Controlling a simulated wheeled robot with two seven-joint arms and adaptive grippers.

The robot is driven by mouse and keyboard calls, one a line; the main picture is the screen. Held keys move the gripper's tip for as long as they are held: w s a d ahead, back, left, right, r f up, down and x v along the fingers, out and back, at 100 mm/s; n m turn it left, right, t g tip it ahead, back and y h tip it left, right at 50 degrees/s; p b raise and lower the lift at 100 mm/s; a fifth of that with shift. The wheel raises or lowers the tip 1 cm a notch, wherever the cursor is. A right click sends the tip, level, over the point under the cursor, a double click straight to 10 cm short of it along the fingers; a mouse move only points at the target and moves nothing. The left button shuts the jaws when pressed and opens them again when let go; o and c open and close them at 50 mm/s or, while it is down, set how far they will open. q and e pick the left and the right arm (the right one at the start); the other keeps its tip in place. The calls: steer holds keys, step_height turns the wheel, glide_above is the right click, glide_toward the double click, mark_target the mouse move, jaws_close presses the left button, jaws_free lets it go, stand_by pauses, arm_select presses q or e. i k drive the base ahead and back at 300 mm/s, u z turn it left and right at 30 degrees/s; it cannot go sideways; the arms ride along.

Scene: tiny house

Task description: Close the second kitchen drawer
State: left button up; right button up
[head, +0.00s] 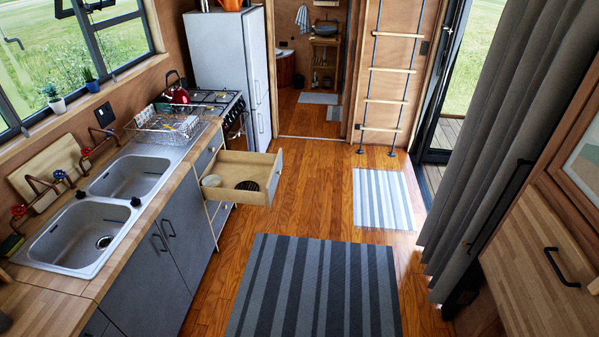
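A wooden kitchen drawer (232,163) stands pulled out from the counter on the left, into the walkway. It is below a shut grey top drawer (210,151), and another drawer front (222,215) shows under it. A pale round bowl (211,181) and a dark, slatted round item (247,186) lie inside the open drawer. Neither of my grippers shows in the head view.
The counter with a double sink (82,232) and dish rack (167,123) runs along the left. A stove (210,98) and fridge (222,53) stand beyond the drawer. A striped rug (315,285) covers the open floor ahead. Grey curtains (505,130) and wooden cabinets (540,270) line the right.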

mark_target(234, 167)
steer(key=u, duration=0.05)
steer(key=i, duration=0.9)
steer(key=u, duration=0.35)
